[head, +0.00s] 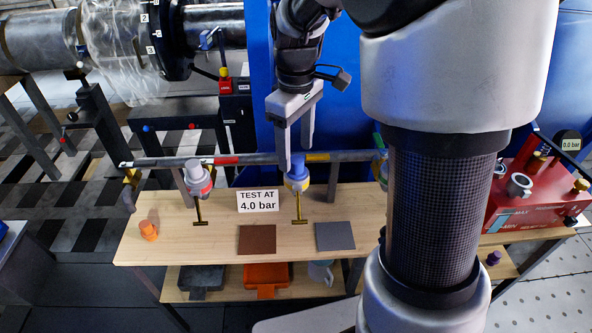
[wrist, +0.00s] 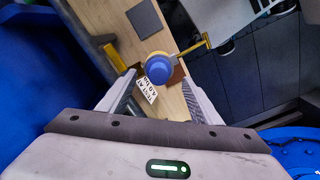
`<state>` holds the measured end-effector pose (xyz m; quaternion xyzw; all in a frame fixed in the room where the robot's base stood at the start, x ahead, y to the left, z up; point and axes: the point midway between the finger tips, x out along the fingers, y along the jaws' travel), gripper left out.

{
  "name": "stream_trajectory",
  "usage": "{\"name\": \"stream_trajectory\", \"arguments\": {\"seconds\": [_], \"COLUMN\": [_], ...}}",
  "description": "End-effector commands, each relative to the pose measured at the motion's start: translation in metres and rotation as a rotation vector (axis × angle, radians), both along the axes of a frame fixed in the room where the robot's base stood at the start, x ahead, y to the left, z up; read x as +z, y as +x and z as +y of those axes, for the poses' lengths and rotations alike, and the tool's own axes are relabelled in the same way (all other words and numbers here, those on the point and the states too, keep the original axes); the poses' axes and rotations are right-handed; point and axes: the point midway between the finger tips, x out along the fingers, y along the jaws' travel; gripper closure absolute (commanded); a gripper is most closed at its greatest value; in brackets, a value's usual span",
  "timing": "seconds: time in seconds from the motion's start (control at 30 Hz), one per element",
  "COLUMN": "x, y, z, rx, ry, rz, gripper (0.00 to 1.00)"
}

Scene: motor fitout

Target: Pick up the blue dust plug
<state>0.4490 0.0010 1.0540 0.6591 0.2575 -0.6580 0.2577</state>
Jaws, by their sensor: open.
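The blue dust plug (head: 297,173) sits upright on the right fitting of the horizontal pipe (head: 240,160), above the wooden bench. In the wrist view the blue plug (wrist: 158,69) shows as a round cap in a yellow collar, just beyond the fingers and roughly centred between them. My gripper (head: 296,160) is open and empty and points down over the plug. Its fingers also show in the wrist view (wrist: 158,88), one on each side. I cannot tell whether either finger touches the plug.
A grey cap (head: 197,168) with a red ring tops the left fitting. An orange plug (head: 149,230) stands on the bench (head: 215,222). A sign (head: 258,201) and brown (head: 257,240) and grey (head: 335,236) mats lie near. A red test box (head: 520,200) is at right.

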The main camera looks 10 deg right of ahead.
Motion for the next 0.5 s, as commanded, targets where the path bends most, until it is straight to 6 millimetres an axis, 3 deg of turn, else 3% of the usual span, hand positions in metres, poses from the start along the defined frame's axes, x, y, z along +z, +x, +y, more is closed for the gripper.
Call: {"name": "stream_trajectory", "arguments": {"seconds": [0.2,0.5], "x": [-0.035,-0.041], "y": [0.001,0.001], "z": [-0.002,-0.002], "rx": [0.000,0.000], "ry": [-0.001,0.000], "rz": [0.004,0.001], "gripper": [0.41,0.41]}}
